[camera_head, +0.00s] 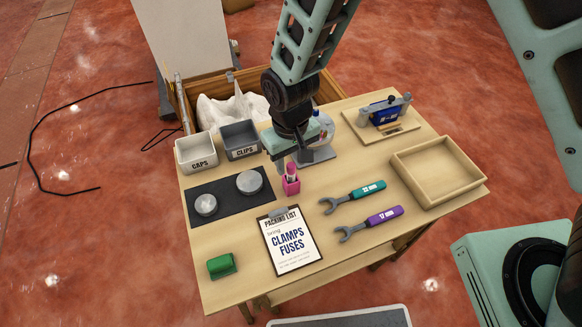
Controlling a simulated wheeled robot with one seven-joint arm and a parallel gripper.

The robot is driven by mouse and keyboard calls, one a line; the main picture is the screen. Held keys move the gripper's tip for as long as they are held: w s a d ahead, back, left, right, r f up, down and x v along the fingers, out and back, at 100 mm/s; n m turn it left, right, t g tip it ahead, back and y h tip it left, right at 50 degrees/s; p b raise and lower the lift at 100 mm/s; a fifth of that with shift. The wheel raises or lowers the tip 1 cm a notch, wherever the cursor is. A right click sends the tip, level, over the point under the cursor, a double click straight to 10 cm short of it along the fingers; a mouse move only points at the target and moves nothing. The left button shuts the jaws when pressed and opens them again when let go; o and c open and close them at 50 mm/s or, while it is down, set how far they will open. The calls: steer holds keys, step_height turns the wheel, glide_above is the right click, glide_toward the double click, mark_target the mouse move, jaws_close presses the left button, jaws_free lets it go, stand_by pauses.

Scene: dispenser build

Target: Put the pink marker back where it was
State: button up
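A small pink item, which looks like the pink marker (291,185), is upright near the middle of the table (330,259). Its lower part is wide and pink, and a paler, narrower part rises above it. My gripper (287,166) points down right over it, with its fingertips close to the pale upper part. I cannot tell whether the fingers touch or grip it, or whether its bottom rests on the table.
A clipboard packing list (290,241) lies just in front. Two wrenches, teal (352,196) and purple (368,223), lie right. A black mat (228,203) with two round grey weights is left. CAPS (198,168) and CLIPS (241,153) bins stand behind. An empty wooden tray (438,188) is right.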

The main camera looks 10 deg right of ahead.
step_height(320, 180, up, 9)
steer(key=s+d+r+n, duration=0.1)
steer(key=s+d+r, duration=0.4)
steer(key=s, duration=0.4)
steer(key=s+d+r+n, duration=0.1)
steer(key=s+d+r, duration=0.4)
steer(key=s, duration=0.4)
steer(key=shift+r+n+y+b, duration=0.15)
steer(key=shift+n+y+b, duration=0.15)
steer(key=shift+b, duration=0.15)
steer(key=shift+w, duration=0.1)
